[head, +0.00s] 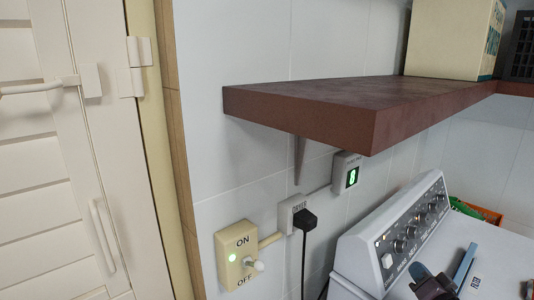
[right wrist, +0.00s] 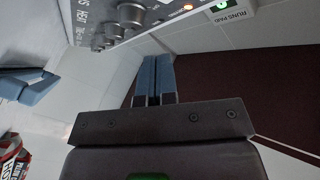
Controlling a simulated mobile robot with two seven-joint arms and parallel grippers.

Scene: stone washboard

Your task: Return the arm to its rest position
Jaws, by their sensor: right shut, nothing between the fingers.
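My right gripper (head: 465,264) shows at the lower right of the head view, above the white top of the machine and near its control panel. Its blue fingers (right wrist: 155,80) lie side by side in the right wrist view, shut with nothing between them. The knobbed control panel (right wrist: 120,22) is beyond the fingertips in that view.
A dark red shelf (head: 300,105) juts from the tiled wall above the machine (head: 480,250). A cream ON/OFF switch box (head: 236,255), a black plug (head: 305,220) with its cord and a small display box (head: 347,172) are on the wall. A white door (head: 50,180) stands at left.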

